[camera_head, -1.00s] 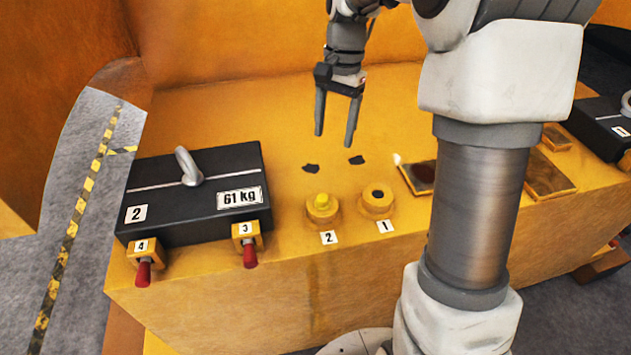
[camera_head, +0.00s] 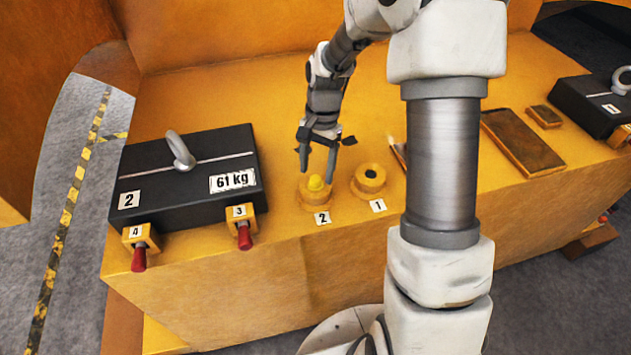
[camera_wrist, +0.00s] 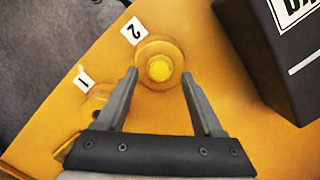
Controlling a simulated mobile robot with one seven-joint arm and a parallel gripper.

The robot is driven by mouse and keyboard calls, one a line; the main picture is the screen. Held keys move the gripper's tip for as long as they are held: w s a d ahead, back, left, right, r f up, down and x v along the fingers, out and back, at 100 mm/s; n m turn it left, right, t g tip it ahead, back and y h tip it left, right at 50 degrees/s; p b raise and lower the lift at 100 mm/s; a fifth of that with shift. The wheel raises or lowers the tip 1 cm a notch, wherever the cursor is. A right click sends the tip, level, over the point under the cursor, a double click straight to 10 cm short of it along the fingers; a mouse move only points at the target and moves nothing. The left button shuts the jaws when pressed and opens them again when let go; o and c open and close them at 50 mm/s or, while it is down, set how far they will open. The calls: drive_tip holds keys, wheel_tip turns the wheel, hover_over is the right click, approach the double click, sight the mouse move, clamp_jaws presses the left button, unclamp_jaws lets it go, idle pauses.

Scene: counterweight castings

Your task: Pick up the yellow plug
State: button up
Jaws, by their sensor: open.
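The yellow plug (camera_head: 316,183) sits in the round yellow socket (camera_head: 313,200) labelled 2. In the wrist view the plug (camera_wrist: 159,69) is a bright yellow disc in the middle of its ring. My gripper (camera_head: 317,172) is open, with its fingers pointing down on either side of the plug in the head view. In the wrist view my gripper (camera_wrist: 158,75) shows its two fingertips apart, left and right of the socket's near side, with nothing between them held. I cannot tell how high the fingertips are above the ledge.
Socket 1 (camera_head: 369,180), with a dark hole, is just right of socket 2. A black 61 kg block (camera_head: 187,184) with a ring stands left. Red-tipped pins 3 (camera_head: 243,235) and 4 (camera_head: 139,258) are at its front. The yellow ledge (camera_head: 285,265) drops off in front.

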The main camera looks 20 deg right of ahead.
wheel_tip(320, 180, down, 2)
drive_tip(key=shift+s+a, duration=0.1)
clamp_jaws()
idle(0.4)
